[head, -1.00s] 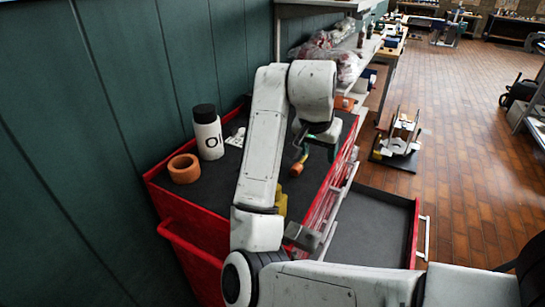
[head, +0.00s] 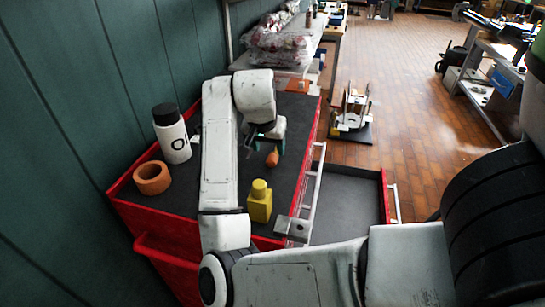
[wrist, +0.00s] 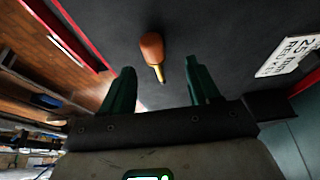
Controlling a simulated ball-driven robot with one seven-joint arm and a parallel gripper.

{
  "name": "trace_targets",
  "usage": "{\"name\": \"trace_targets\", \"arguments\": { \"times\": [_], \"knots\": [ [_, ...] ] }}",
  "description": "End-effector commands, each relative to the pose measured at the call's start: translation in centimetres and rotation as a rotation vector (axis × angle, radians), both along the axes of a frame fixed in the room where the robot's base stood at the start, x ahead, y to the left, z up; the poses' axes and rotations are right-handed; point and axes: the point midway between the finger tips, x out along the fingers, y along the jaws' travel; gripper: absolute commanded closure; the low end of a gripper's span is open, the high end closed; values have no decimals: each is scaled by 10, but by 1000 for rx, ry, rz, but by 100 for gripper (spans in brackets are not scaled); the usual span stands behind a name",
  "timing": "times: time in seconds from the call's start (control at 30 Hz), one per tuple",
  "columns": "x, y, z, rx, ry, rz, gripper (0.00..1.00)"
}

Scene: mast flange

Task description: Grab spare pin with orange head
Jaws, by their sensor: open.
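The spare pin has a rounded orange head and a thin yellowish shank. It lies on the dark top of the red tool cart in the head view (head: 272,159) and the wrist view (wrist: 152,48). My gripper (wrist: 160,72) has two green fingers spread apart with nothing between them. In the wrist view the pin is just beyond the fingertips, its shank pointing toward the gap between them. In the head view my gripper (head: 268,143) is just by the pin, and my wrist hides part of the fingers.
On the cart (head: 150,203) stand a white bottle with black cap (head: 172,135), an orange ring (head: 152,178) and a yellow block-like object (head: 260,202). A white printed label (wrist: 288,55) lies on the top. An open drawer (head: 348,195) juts out at right.

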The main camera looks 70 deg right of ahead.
Motion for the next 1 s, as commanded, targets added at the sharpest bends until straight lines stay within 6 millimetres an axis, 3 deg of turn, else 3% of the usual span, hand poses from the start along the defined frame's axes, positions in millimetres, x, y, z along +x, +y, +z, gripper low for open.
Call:
{"name": "trace_targets", "arguments": {
  "times": [0.3,0.6,1.0],
  "knots": [
    [-5,-17,-37,1,2,-1,39],
    [-5,-18,-40,1,1,0,40],
    [-5,-18,-40,0,1,-1,78]
  ]
}}
